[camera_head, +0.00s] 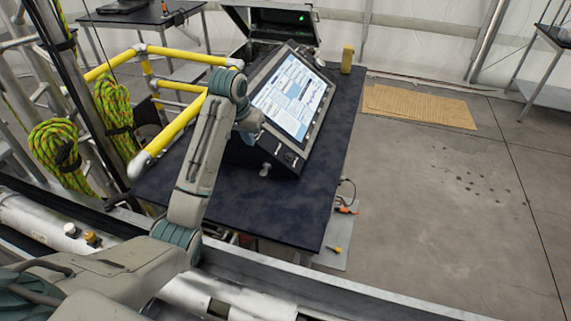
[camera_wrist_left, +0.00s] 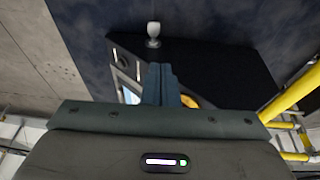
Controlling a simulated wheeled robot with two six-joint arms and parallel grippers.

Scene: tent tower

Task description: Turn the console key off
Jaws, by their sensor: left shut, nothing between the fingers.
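The console (camera_head: 285,100) stands on a dark table, its tilted screen lit. A small pale knob (camera_head: 265,170) shows low at its near end; the wrist view also shows a pale knob (camera_wrist_left: 153,32) beside the dark console side (camera_wrist_left: 215,65). I cannot tell whether this knob is the key, and no key shows clearly. My left gripper (camera_head: 248,122) is at the console's left side, its fingertips hard to make out there. In the wrist view its fingers (camera_wrist_left: 160,72) are together and empty, in front of the console and apart from the knob. My right gripper is not in view.
Yellow railing (camera_head: 175,130) and green rope coils (camera_head: 115,110) stand left of the table (camera_head: 335,165). An open case (camera_head: 265,20) is behind the console, and a yellow object (camera_head: 347,58) stands at the table's far right. The floor to the right is mostly clear.

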